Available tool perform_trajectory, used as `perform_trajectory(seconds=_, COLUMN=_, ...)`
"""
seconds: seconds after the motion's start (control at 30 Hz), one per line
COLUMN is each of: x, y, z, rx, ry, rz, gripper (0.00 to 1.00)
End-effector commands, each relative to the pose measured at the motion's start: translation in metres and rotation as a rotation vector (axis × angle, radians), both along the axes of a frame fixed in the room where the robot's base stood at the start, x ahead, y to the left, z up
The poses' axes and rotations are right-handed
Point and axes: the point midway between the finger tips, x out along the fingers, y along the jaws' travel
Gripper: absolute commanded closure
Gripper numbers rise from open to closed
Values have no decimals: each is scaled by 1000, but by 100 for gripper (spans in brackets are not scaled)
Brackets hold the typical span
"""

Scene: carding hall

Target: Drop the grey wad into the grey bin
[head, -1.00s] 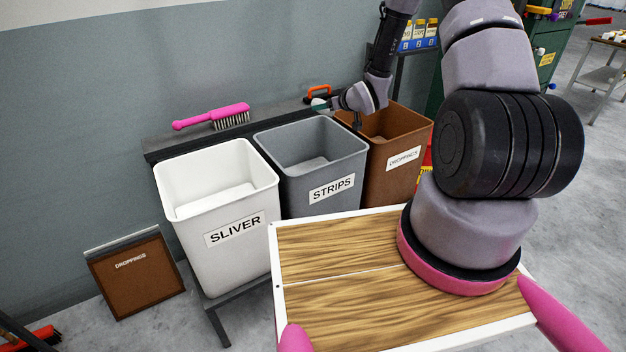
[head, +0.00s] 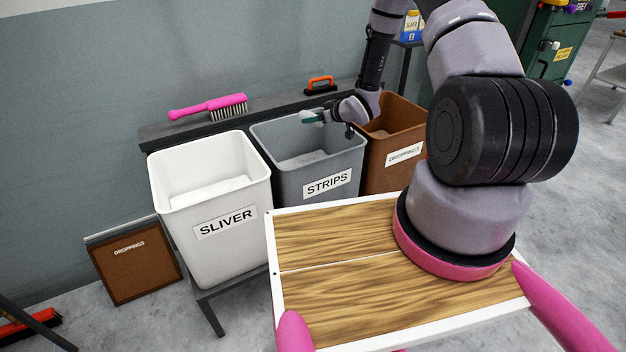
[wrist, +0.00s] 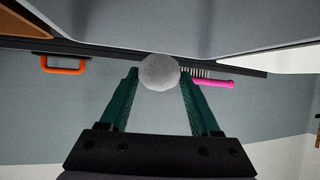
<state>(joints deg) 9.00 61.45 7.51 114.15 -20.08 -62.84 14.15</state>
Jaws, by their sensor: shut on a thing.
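The grey wad (wrist: 160,72) is a pale, roundish lump held between the two green fingers of my gripper (wrist: 158,85) in the wrist view. In the head view my gripper (head: 312,116) shows at the far right part of the grey bin's opening, seemingly above it; its exact height is hard to judge. The wad is hard to make out there. The grey bin (head: 345,167), labelled STRIPS, stands between the white and brown bins. Its inside is partly visible. Its grey wall also fills the top of the wrist view (wrist: 200,25).
The white SLIVER bin (head: 240,235) is on the left and the brown DROPPINGS bin (head: 390,175) on the right. A pink brush (head: 208,107) and an orange-handled tool (head: 320,86) lie on the ledge behind. A brown lid (head: 135,270) leans by the wall.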

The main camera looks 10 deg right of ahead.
Motion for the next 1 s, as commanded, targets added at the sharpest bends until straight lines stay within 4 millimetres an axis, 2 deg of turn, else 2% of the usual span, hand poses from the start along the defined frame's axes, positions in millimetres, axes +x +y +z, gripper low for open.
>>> perform_trajectory(seconds=0.27, x=0, y=0, z=-1, rx=0, ry=-1, rz=0, gripper=92)
perform_trajectory(seconds=0.3, x=0, y=0, z=-1, rx=0, ry=-1, rz=0, gripper=33)
perform_trajectory(seconds=0.37, x=0, y=0, z=-1, rx=1, ry=-1, rz=0, gripper=10)
perform_trajectory(seconds=0.4, x=0, y=0, z=-1, rx=1, ry=-1, rz=0, gripper=2)
perform_trajectory(seconds=0.77, x=-3, y=-2, z=0, rx=0, ry=0, rz=-1, gripper=2)
perform_trajectory(seconds=0.87, x=-11, y=-8, z=6, rx=0, ry=0, rz=-2, gripper=2)
perform_trajectory(seconds=1.0, x=-31, y=-22, z=19, rx=1, ry=0, rz=-5, gripper=2)
